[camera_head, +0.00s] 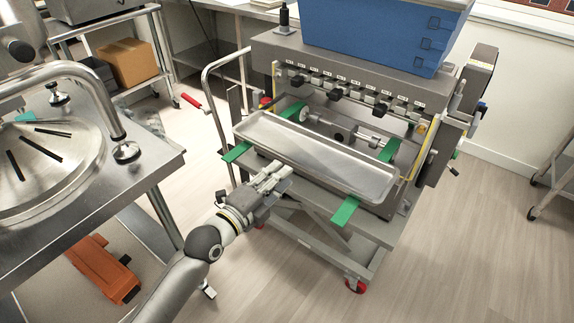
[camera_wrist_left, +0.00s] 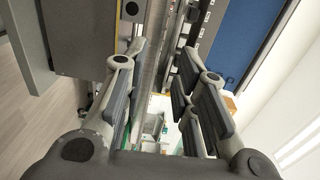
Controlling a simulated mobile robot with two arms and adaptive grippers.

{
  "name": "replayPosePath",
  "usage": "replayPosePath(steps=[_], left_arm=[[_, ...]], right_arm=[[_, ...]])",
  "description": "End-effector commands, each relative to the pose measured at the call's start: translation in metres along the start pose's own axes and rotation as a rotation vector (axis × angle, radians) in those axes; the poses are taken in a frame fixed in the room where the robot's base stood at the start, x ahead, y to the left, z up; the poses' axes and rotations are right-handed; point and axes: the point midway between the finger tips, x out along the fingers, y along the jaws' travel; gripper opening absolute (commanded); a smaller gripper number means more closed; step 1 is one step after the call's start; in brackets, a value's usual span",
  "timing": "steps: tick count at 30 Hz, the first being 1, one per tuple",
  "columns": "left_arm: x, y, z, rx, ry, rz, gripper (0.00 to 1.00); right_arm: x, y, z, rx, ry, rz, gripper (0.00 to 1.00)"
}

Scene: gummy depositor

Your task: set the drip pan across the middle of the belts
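The drip pan (camera_head: 315,157) is a long, shallow silver tray. It lies across the two green belts, the left belt (camera_head: 238,152) and the right belt (camera_head: 346,211), in front of the depositor's nozzles. My left gripper (camera_head: 276,174) is at the pan's near long side, left of its middle. In the left wrist view, the fingers of my left gripper (camera_wrist_left: 160,85) stand apart, with a gap between them. A grey metal strip shows behind that gap; I cannot tell whether the fingers touch the pan. My right gripper is not in view.
The depositor (camera_head: 335,75) with its blue hopper (camera_head: 385,30) stands behind the pan. A steel table (camera_head: 150,165) with a round kettle is at the left. An orange item (camera_head: 103,268) lies low beneath it. Open floor shows at the right.

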Motion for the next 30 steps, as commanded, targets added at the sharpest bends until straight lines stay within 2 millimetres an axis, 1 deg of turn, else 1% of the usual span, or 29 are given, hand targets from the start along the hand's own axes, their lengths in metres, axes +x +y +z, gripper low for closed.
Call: replayPosePath(steps=[1,3,6,10,15,21,23,25,26,29,30], left_arm=[[-0.013,-0.002,0.0,0.003,0.001,0.005,0.27],[-0.029,-0.001,0.0,0.003,0.001,0.006,0.27],[-0.047,-0.002,-0.001,0.002,0.002,0.004,0.27],[-0.065,0.0,0.0,0.0,0.001,0.003,0.27],[-0.074,-0.001,-0.001,-0.001,0.002,0.0,0.27],[-0.075,0.0,0.0,-0.001,0.001,0.0,0.27],[-0.075,0.004,0.002,-0.01,-0.004,0.007,0.27],[-0.075,0.021,0.009,-0.048,-0.026,0.037,0.27],[-0.075,0.033,0.014,-0.076,-0.042,0.057,0.27],[-0.082,0.099,0.037,-0.228,-0.129,0.162,0.27],[-0.089,0.133,0.047,-0.309,-0.179,0.213,0.27]], right_arm=[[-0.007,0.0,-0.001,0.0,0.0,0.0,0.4],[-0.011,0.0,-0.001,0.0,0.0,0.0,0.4],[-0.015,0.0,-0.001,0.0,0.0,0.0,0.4],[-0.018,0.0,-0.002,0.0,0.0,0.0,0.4],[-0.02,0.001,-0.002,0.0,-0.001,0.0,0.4],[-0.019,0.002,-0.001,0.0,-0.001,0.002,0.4],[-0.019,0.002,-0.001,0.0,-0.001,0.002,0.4],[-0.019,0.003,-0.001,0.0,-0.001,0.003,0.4],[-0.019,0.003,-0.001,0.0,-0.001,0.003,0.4],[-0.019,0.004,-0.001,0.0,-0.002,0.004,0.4],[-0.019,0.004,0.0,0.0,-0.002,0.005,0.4]])
